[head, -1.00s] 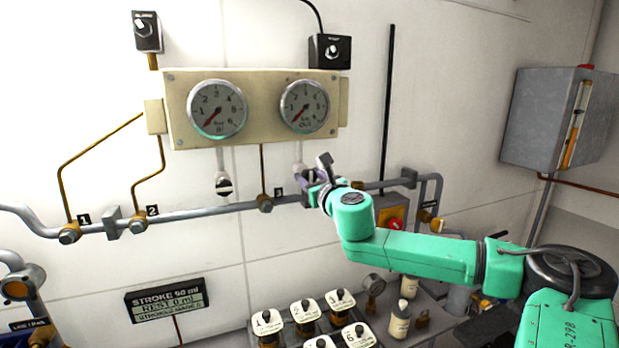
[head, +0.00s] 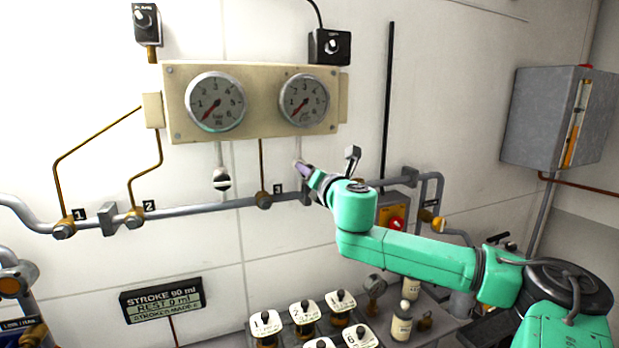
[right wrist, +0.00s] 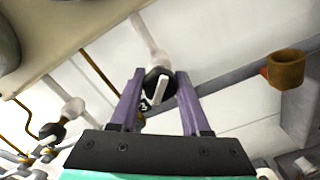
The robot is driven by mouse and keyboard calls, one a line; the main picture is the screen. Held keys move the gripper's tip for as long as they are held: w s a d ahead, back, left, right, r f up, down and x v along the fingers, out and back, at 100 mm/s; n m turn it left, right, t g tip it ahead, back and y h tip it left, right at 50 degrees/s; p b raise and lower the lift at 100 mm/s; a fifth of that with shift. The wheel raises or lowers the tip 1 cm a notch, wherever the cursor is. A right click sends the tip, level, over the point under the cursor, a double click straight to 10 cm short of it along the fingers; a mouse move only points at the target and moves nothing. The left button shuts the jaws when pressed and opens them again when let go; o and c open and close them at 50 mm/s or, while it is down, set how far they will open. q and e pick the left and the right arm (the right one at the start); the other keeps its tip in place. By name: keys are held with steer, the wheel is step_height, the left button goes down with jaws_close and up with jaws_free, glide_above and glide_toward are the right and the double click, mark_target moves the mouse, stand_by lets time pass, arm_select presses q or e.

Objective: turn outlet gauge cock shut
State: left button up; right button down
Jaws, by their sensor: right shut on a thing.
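The outlet gauge cock (right wrist: 158,90) is a round black body with a white bar handle, on a pale stem below the right-hand gauge (head: 304,100). In the right wrist view its bar runs nearly up and down, slightly tilted. My right gripper (right wrist: 155,92) has its two purple fingers on either side of the cock and is shut on it. In the head view my right gripper (head: 301,168) reaches in from the right and hides most of the cock. My left gripper is not in view.
A similar cock (head: 221,181) hangs below the left-hand gauge (head: 215,101), its white band roughly level. A grey pipe (head: 190,211) runs along the wall just below. A black vertical rod (head: 387,90) and a red-knobbed yellow box (head: 394,214) are near my right arm.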

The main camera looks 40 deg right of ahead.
steer(key=m+b, duration=0.1)
steer(key=m, duration=0.3)
steer(key=shift+f+m, duration=0.1)
steer(key=shift+m, duration=0.2)
steer(key=m+b, duration=0.1)
steer(key=m, duration=0.3)
steer(key=shift+m+b, duration=0.3)
steer(key=shift+m, duration=0.1)
steer(key=shift+c, duration=1.9)
jaws_free()
steer(key=shift+d, duration=0.1)
